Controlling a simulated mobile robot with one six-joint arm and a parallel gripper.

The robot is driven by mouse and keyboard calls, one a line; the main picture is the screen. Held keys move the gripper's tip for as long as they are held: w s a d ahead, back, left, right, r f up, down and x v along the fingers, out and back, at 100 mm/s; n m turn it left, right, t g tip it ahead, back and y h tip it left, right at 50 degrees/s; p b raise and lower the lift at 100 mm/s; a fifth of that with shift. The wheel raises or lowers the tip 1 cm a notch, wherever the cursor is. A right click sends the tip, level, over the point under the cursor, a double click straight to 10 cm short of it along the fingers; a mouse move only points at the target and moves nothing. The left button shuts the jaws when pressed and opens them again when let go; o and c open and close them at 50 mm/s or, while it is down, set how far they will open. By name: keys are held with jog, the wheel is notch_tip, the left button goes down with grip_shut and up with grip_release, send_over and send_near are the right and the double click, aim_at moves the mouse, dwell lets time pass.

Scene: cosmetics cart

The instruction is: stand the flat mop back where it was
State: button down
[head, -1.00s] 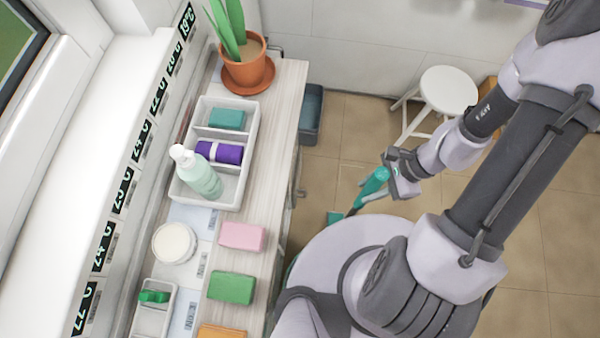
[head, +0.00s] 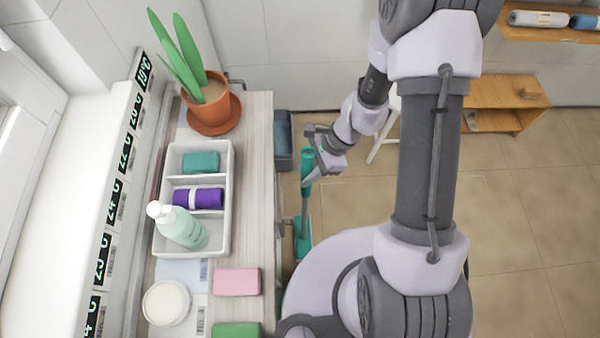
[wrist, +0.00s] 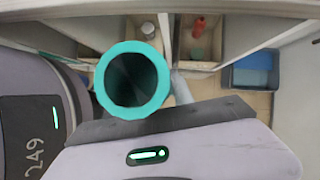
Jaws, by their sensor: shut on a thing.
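The flat mop has a teal handle top (head: 307,162), a darker pole and a teal flat head (head: 302,238) low down beside the cart. In the wrist view its round teal handle end (wrist: 132,80) shows close up as a hollow ring. My gripper (head: 315,160) is shut on the upper handle, and the mop hangs or stands nearly upright along the cart's right side. I cannot tell whether its head touches the floor.
The cart top (head: 256,190) holds a white divided tray (head: 229,190), a potted plant (head: 207,100), a pink block (head: 237,282) and a green block (head: 236,329). A dark blue-grey bin (head: 284,140) stands by the cart. A wooden shelf unit (head: 500,95) is at the back right. Tiled floor is open at right.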

jog(key=f, duration=0.1)
jog(key=w+a+f+b, duration=0.1)
jog(key=f+b, duration=0.1)
jog(key=shift+w+a+f, duration=0.25)
jog(key=shift+w+f, duration=0.05)
jog(key=shift+f, duration=0.15)
jog(key=c, duration=1.1)
grip_release()
